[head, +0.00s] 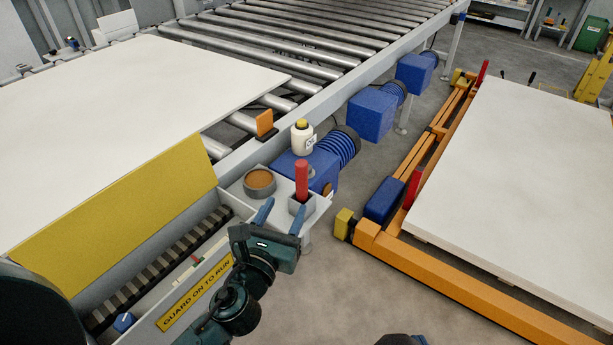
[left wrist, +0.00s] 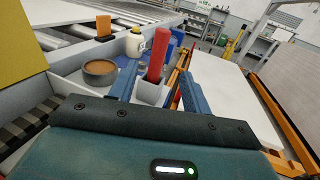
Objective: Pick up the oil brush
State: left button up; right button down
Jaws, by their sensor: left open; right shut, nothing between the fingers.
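The oil brush (head: 302,178) stands upright with its red handle up in a small grey holder (head: 300,206) at the corner of a grey shelf. In the left wrist view, the red handle (left wrist: 157,55) rises from the pale holder (left wrist: 150,92), between and beyond my fingers. My left gripper (head: 281,213) is open and empty, just on the near side of the holder; its two blue fingers also show in the left wrist view (left wrist: 160,88). The brush's lower end is hidden in the holder. Only a small part of my right gripper (head: 412,340) shows at the bottom edge; it is shut and empty.
A round cup of brown contents (head: 259,181) and a white bottle with a yellow cap (head: 302,137) stand close to the brush. A raised yellow guard (head: 120,215) is on the left. A white panel stack (head: 530,170) on an orange frame lies right, across open floor.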

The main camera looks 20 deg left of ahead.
aim_at(299, 182)
pick_arm(q)
jog(key=w, duration=0.6)
jog(key=shift+d, duration=0.1)
jog(key=w, duration=0.2)
jog(key=w+f, duration=0.1)
jog(key=w, duration=0.1)
jog(key=shift+w, duration=0.15)
jog(key=shift+w+d, duration=0.1)
jog(key=shift+w, duration=0.45)
jog(key=shift+c, duration=0.5)
jog(key=c, duration=0.9)
jog(key=shift+c, duration=0.2)
